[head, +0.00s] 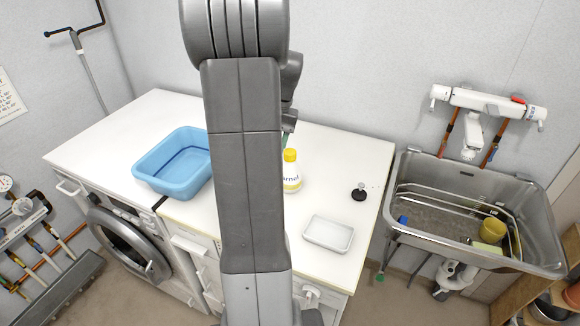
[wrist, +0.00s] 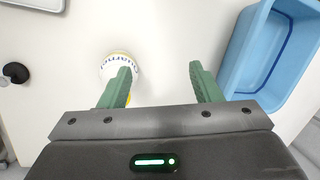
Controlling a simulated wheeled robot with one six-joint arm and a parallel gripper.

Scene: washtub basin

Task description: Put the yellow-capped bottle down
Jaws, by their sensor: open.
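The yellow-capped bottle (head: 291,176), white with dark lettering, stands upright on the white worktop, just right of my arm in the head view. In the wrist view the bottle (wrist: 116,64) shows beside and partly behind the left finger, with a little yellow visible. My gripper (wrist: 160,72) is open, its green fingers wide apart with only bare worktop seen between them. The bottle is not between the fingers; whether the left finger touches it I cannot tell. In the head view my arm hides most of the gripper.
A blue basin (head: 143,178) sits on the worktop left of my arm. A white tray (head: 328,234) and a small black object (head: 359,194) lie to the right. A metal sink (head: 535,225) holding a rack and a yellow cup (head: 493,230) is further right. Worktop between them is clear.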

